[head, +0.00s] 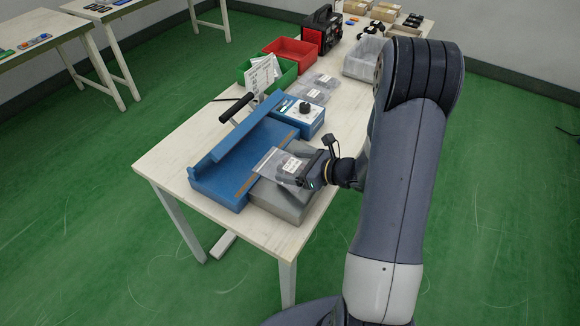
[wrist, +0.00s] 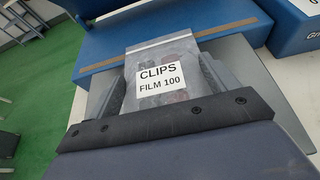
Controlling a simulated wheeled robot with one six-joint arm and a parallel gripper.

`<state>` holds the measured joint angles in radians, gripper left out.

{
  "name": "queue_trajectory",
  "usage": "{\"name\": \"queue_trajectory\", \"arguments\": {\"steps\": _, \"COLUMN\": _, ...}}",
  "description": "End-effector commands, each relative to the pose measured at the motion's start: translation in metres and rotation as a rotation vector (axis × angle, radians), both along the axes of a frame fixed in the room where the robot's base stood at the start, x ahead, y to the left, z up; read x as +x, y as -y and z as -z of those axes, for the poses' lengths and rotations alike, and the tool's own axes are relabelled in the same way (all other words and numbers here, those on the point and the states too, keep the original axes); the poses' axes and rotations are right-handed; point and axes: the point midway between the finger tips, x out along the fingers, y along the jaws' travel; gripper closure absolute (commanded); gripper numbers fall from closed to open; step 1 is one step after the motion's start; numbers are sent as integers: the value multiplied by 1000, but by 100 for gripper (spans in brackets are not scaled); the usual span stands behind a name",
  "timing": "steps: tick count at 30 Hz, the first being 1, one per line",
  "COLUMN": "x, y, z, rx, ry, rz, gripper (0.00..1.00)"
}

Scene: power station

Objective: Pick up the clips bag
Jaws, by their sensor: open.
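The clips bag (wrist: 178,52) is a clear zip bag with a white label reading "CLIPS FILM 100". In the head view the bag (head: 270,162) lies over the front of a blue bag sealer (head: 215,180) and its grey plate (head: 284,204). My gripper (wrist: 166,88) is open, with one dark finger on each side of the bag in the wrist view. In the head view my gripper (head: 303,168) is at the bag's right end, low over the plate. The bag's near end is hidden by my gripper, and I cannot tell whether the fingers touch it.
Behind the sealer on the white table (head: 175,148) are a green bin (head: 286,80), a red bin (head: 291,48), more bags (head: 314,88) and a grey bin (head: 364,58). The sealer's raised black handle (head: 236,108) stands left of its control box (head: 302,112). Green floor is clear around.

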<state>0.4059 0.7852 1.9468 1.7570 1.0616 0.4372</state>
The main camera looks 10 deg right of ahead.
Motion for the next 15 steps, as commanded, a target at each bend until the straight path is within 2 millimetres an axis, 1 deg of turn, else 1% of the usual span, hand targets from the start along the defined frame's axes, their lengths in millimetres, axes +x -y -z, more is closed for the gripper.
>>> {"name": "queue_trajectory", "arguments": {"steps": 2, "x": 3, "y": -5, "z": 2, "rx": 1, "ry": -1, "rz": -2, "gripper": 18}}
{"name": "queue_trajectory", "arguments": {"steps": 9, "x": 5, "y": -5, "z": 3, "rx": 0, "ry": 0, "rz": 0, "gripper": 18}}
{"name": "queue_trajectory", "arguments": {"steps": 11, "x": 5, "y": -5, "z": 3, "rx": 0, "ry": 0, "rz": 0, "gripper": 22}}
{"name": "queue_trajectory", "arguments": {"steps": 15, "x": 5, "y": -5, "z": 3, "rx": 0, "ry": 0, "rz": 0, "gripper": 34}}
